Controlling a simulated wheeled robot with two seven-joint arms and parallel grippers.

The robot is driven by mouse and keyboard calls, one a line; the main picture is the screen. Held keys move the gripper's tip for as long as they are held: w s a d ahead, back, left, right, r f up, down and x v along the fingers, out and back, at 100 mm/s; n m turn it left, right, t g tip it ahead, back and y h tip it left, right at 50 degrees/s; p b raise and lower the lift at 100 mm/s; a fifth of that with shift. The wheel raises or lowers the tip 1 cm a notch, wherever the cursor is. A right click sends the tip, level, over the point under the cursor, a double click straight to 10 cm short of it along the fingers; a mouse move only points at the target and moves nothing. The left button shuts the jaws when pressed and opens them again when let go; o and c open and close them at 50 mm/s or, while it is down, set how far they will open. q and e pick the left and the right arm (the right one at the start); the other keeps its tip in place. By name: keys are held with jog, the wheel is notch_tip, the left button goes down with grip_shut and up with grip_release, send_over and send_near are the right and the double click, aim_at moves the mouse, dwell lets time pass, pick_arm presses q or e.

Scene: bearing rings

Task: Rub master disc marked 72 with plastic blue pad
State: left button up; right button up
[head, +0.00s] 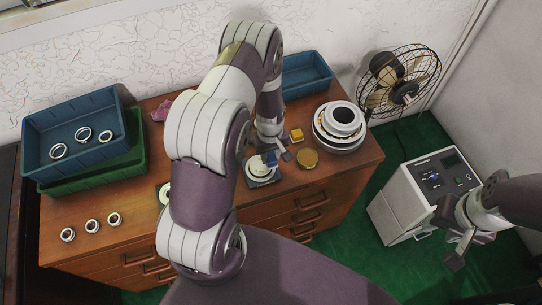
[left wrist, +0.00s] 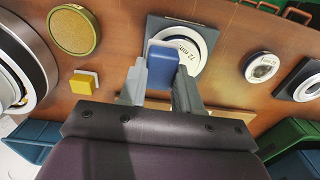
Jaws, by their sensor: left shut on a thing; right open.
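The white master disc marked 72 mm (left wrist: 196,42) lies on a dark square plate (left wrist: 210,28) in the left wrist view. In the head view the disc (head: 257,170) is partly hidden by my left gripper (head: 272,157). My left gripper is shut on the plastic blue pad (left wrist: 161,66), which also shows in the head view (head: 270,159). The pad overlaps the near-left part of the disc in the left wrist view; I cannot tell whether they touch. My right gripper (head: 453,238) is open and empty, away from the cabinet near the white machine.
A yellow block (head: 296,135), a round gold tin (head: 307,158) and a large ring stack (head: 339,142) stand right of the disc. Other discs (left wrist: 262,67) lie nearby. Blue (head: 48,128) and green trays (head: 60,186) and three small rings (head: 92,226) are left.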

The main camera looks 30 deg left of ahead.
pick_arm(q)
jog(key=shift+a+r, duration=0.2)
jog(key=shift+r, duration=0.45)
jog(key=shift+r+p, duration=0.35)
jog(key=shift+p, duration=0.15)
jog(key=shift+d+r+p, duration=0.25)
jog(key=shift+r+p, duration=0.55)
jog(key=shift+r, duration=0.3)
jog(key=shift+a+r, duration=0.1)
jog(key=shift+r, duration=0.25)
jog(key=shift+f, duration=0.1)
